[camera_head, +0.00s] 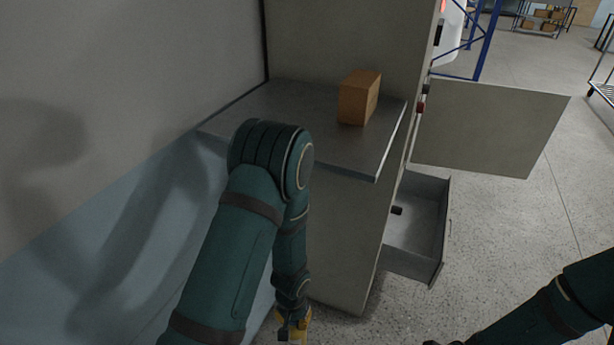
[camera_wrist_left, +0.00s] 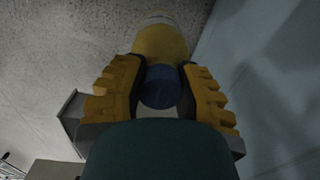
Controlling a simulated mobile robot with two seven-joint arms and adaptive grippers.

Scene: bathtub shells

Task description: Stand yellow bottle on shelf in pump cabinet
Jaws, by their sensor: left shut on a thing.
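The yellow bottle (camera_wrist_left: 160,40) with a blue cap (camera_wrist_left: 160,87) is between the yellow fingers of my left gripper (camera_wrist_left: 160,88) in the left wrist view, cap end toward the camera. The gripper is shut on it near the cap. In the head view my left gripper (camera_head: 294,328) hangs low at the bottom edge, below shelf height; the bottle is not clearly visible there. The grey cabinet (camera_head: 345,230) has a flat grey shelf (camera_head: 285,115) above and beyond the gripper. My right arm enters at the lower right; its gripper is out of view.
A brown box (camera_head: 359,97) stands on the shelf toward its right side. The shelf's left part is bare. An open drawer (camera_head: 418,235) and an open door panel (camera_head: 490,125) stick out right of the cabinet. A pale wall (camera_head: 110,90) stands at left.

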